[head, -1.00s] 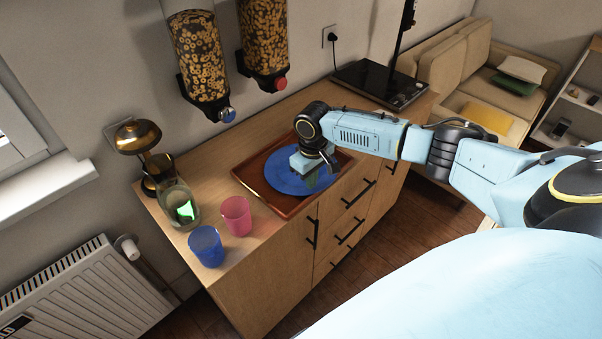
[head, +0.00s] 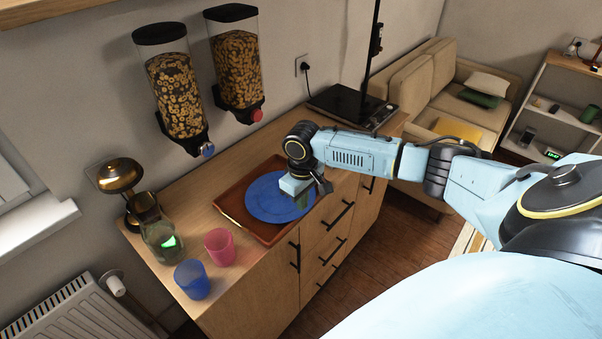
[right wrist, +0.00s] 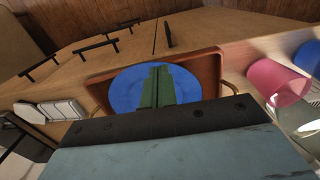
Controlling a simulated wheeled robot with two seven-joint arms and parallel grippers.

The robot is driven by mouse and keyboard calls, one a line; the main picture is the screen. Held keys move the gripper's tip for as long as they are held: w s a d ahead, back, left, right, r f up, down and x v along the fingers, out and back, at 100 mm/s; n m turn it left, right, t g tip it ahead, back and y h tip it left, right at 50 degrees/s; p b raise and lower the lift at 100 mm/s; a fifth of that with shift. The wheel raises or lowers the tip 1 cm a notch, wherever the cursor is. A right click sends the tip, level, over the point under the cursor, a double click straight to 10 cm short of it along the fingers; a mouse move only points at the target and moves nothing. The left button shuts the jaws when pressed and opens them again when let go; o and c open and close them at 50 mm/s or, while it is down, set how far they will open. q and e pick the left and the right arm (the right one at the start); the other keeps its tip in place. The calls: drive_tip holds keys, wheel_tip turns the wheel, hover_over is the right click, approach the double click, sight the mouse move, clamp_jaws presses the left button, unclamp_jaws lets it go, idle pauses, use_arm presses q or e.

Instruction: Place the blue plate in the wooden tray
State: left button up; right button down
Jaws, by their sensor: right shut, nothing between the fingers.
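The blue plate (head: 265,203) lies in the brown wooden tray (head: 229,208) on the counter. In the right wrist view the plate (right wrist: 124,92) rests inside the rim of the tray (right wrist: 208,72). My right gripper (head: 311,199) is over the right edge of the plate in the head view. Its green fingers (right wrist: 158,75) are together and empty in the right wrist view, in front of the plate. They hide part of the plate. My left gripper is not in view.
A pink cup (head: 220,247), a blue cup (head: 192,280) and a glass jar (head: 160,242) stand left of the tray, near a brass lamp (head: 120,175). Two cereal dispensers (head: 175,95) hang on the wall. A black hob (head: 350,106) is at the far end.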

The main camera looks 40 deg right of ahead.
wheel_tip(320, 180, up, 4)
drive_tip(key=shift+w+r, duration=0.1)
